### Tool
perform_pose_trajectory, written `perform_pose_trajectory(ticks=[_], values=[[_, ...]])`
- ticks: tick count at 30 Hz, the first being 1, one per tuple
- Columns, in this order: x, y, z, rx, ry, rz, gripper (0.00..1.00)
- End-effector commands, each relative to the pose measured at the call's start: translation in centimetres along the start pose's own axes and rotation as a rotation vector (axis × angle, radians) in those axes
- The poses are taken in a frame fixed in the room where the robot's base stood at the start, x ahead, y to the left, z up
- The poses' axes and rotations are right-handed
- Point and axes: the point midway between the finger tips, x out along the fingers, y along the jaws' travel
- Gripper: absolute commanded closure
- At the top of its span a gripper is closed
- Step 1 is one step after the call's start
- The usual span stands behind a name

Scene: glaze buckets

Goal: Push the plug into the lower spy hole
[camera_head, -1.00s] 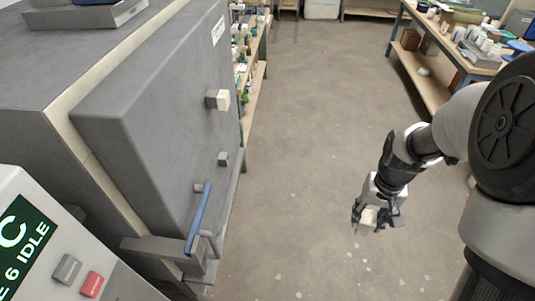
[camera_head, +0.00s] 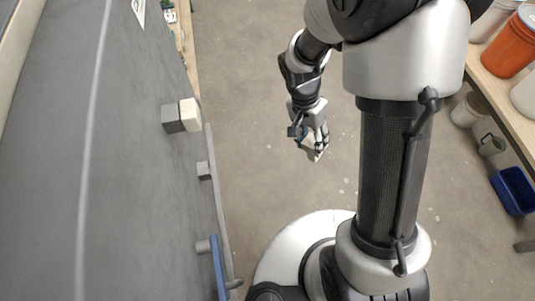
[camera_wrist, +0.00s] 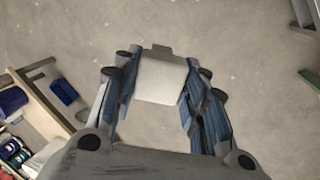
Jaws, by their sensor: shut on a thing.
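My gripper (camera_head: 313,143) hangs over open floor, well to the right of the kiln door, and is shut on a pale cream plug. In the wrist view the plug (camera_wrist: 161,80) sits between the two blue-padded fingers, with a small grey end beyond it. The grey kiln door (camera_head: 100,150) fills the left of the head view. A grey block with a cream plug in it (camera_head: 190,114) sticks out from the door, at the upper spot. A smaller grey block (camera_head: 204,170) sits lower, with no cream plug showing. The hole openings themselves cannot be seen.
A blue handle (camera_head: 218,268) sticks out at the door's lower edge. On the right, a wooden shelf holds an orange bucket (camera_head: 508,47). A blue bin (camera_head: 513,190) and a grey jug (camera_head: 490,146) are below it. The floor between door and gripper is clear.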

Motion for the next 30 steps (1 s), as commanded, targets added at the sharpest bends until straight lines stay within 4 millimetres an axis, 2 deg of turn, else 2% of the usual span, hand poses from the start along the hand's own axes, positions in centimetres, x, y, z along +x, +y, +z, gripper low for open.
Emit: perform_pose_trajectory(ticks=[4, 8, 12, 16, 20, 24, 27, 30], values=[[2.3, -0.8, 2.8, 0.314, -0.123, 0.166, 0.86], [3.5, -1.5, 5.2, 0.636, -0.313, 0.339, 0.86], [4.2, -2.5, 7.5, 0.962, -0.617, 0.517, 0.86], [4.3, -3.9, 9.1, 1.197, -0.959, 0.643, 0.86], [4.2, -5.6, 10.0, 1.347, -1.323, 0.705, 0.86], [3.9, -7.6, 9.9, 1.407, -1.644, 0.707, 0.86], [3.8, -8.6, 9.4, 1.410, -1.789, 0.691, 0.86], [3.6, -9.1, 9.0, 1.408, -1.862, 0.677, 0.86]])
